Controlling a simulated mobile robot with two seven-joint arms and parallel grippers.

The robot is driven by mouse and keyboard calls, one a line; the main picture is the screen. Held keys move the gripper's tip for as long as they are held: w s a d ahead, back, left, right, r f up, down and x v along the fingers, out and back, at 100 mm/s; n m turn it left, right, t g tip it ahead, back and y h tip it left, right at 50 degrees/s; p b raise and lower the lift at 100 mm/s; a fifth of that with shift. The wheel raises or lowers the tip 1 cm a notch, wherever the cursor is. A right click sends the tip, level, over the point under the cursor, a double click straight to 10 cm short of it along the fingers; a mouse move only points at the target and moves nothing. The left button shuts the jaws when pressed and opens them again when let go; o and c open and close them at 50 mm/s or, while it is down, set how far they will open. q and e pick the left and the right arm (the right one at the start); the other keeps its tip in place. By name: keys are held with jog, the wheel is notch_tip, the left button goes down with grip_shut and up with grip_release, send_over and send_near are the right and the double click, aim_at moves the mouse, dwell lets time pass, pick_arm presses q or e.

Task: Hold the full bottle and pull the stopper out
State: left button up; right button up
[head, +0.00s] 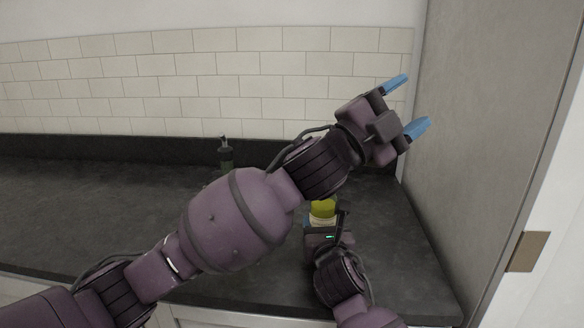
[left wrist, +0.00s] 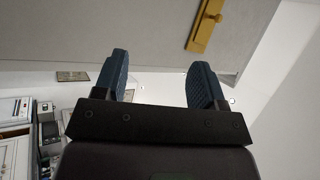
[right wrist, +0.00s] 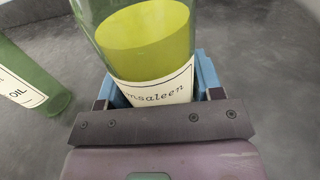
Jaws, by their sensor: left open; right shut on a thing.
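A clear bottle with yellow-green liquid (head: 322,211) stands on the dark counter in the head view. In the right wrist view, the bottle (right wrist: 150,42) has a cream label ending in "nsaleen". My right gripper (right wrist: 153,84) is shut on it, with blue fingers on both sides. The bottle's top is hidden behind my left arm in the head view and cut off in the right wrist view, so I cannot see the stopper. My left gripper (head: 408,106) is open and empty, raised above and to the right of the bottle, near the grey side panel.
A dark bottle with a pourer (head: 225,153) stands farther back near the tiled wall. A green bottle labelled OIL (right wrist: 30,85) is left of the held bottle in the right wrist view. A grey panel (head: 490,130) bounds the right side. The left counter (head: 70,205) is clear.

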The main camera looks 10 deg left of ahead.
pick_arm(q)
jog(key=a+f+n+t+y, duration=0.1)
jog(key=a+f+n+y, duration=0.4)
jog(key=a+n, duration=0.35)
jog(key=a+f+n+t+y, duration=0.2)
jog(key=a+f+n+y, duration=0.35)
jog(key=a+n, duration=0.35)
jog(key=shift+n, duration=0.55)
jog(key=x, duration=1.2)
jog(key=shift+w+d+f, duration=0.1)
jog(key=shift+d+f, duration=0.25)
jog(key=shift+d, duration=0.2)
jog(key=c, duration=1.1)
jog(key=shift+r, duration=0.25)
jog(key=shift+c, duration=0.2)
jog(key=shift+r, duration=0.35)
jog(key=shift+r, duration=0.35)
jog(key=shift+r, duration=0.25)
